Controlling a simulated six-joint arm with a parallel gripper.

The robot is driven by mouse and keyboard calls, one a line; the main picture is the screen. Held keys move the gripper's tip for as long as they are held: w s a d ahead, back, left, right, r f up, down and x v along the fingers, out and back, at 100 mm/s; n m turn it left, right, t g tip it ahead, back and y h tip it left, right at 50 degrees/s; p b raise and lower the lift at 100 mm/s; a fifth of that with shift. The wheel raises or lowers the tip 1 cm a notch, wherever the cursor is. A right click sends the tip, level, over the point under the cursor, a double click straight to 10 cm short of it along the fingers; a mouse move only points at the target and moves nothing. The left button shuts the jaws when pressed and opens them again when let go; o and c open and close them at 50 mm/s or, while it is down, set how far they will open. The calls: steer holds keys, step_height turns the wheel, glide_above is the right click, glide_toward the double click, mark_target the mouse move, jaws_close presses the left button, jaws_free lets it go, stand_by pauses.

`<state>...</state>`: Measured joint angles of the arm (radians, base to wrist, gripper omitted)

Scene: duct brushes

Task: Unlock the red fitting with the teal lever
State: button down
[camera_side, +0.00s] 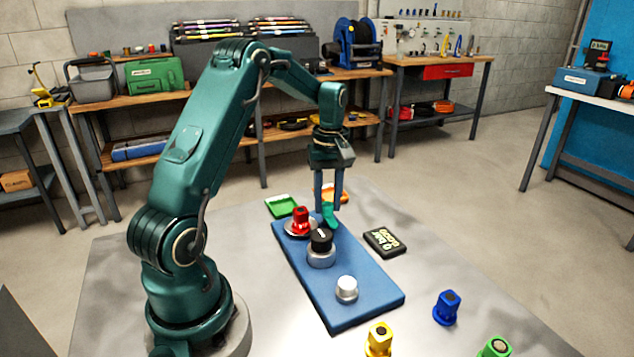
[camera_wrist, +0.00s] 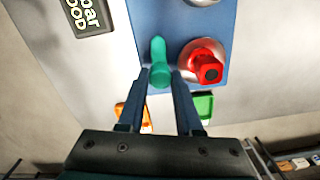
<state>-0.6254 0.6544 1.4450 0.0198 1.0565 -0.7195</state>
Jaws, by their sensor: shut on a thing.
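The red fitting (camera_side: 301,222) stands upright on a round silver seat at the far end of the blue board (camera_side: 370,297). It also shows right of the fingers in the wrist view (camera_wrist: 206,64). The teal lever (camera_side: 329,215) is beside the red fitting, near the board's edge; it also shows in the wrist view (camera_wrist: 157,52). My gripper (camera_side: 328,208) points down from above and is shut on the teal lever. In the wrist view its fingertips (camera_wrist: 161,75) are on either side of the lever's near end. The lever's joint to the seat is not clear.
On the board are a black-capped silver post (camera_side: 321,242) and a bare silver one (camera_side: 346,288). Green (camera_side: 283,206) and orange (camera_side: 337,191) trays lie behind. Blue (camera_side: 447,307), yellow (camera_side: 379,340) and green (camera_side: 495,347) fittings stand in front.

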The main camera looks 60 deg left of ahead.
mark_target(328, 204)
stand_by(0.5)
steer(key=c, duration=0.6)
jaws_free()
steer(key=shift+r, duration=2.6)
